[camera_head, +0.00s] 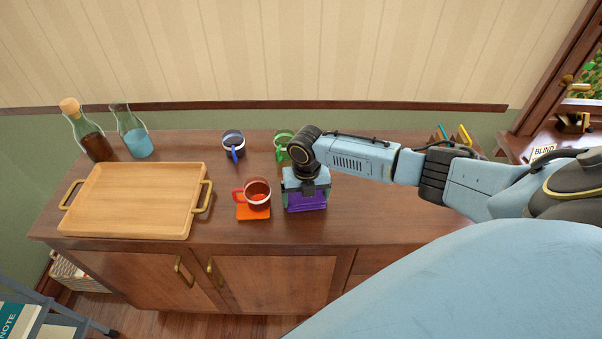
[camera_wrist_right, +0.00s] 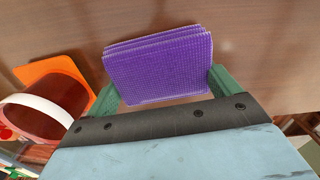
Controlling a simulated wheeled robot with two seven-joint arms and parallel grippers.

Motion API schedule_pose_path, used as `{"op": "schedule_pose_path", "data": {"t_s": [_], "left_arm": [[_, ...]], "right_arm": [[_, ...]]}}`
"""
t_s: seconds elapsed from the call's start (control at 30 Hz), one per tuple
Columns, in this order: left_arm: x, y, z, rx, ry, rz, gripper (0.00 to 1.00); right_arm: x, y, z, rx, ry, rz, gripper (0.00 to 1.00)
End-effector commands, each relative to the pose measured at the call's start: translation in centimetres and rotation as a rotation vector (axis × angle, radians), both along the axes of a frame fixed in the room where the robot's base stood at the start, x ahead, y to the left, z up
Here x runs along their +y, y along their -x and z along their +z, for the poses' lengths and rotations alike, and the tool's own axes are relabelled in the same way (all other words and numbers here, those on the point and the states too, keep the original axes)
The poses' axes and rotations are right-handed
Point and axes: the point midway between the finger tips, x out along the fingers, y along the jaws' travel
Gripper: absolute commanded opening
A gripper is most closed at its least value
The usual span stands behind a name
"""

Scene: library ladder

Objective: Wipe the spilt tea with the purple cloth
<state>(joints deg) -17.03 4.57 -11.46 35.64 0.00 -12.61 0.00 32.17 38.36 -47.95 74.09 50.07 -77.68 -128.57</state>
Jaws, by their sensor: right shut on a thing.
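The purple cloth (camera_head: 306,202) is a folded, textured pad under my right gripper (camera_head: 306,190) on the wooden sideboard. In the right wrist view the cloth (camera_wrist_right: 158,66) sits between the green fingers of the right gripper (camera_wrist_right: 163,90), which is shut on it. It is at or just above the wood; I cannot tell whether it touches. No spilt tea can be made out; my gripper and arm hide part of the top. My left gripper is in neither view.
A red mug (camera_head: 257,194) on an orange coaster (camera_head: 253,213) stands close left of the cloth. A blue mug (camera_head: 233,143) and a green mug (camera_head: 283,140) stand behind. A wooden tray (camera_head: 130,200) and two bottles, one with tea-brown liquid (camera_head: 95,146), one blue (camera_head: 138,143), are at left.

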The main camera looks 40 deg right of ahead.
Motion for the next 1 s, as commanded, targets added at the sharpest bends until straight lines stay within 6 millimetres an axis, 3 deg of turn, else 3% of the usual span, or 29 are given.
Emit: {"op": "schedule_pose_path", "data": {"t_s": [0.07, 0.6, 0.8, 1.0], "left_arm": [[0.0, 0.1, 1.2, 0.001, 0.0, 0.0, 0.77], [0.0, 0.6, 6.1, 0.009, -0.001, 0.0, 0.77], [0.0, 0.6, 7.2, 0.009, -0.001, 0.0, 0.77], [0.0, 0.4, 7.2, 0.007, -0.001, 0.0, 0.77]], "right_arm": [[-0.3, 0.0, 2.4, -0.004, 0.003, -0.002, 0.67], [-0.9, 0.5, 6.8, -0.001, 0.002, -0.017, 0.67], [-1.1, 0.7, 8.0, -0.001, 0.002, -0.021, 0.67], [-1.1, 0.7, 7.9, -0.001, 0.002, -0.022, 0.67]]}}
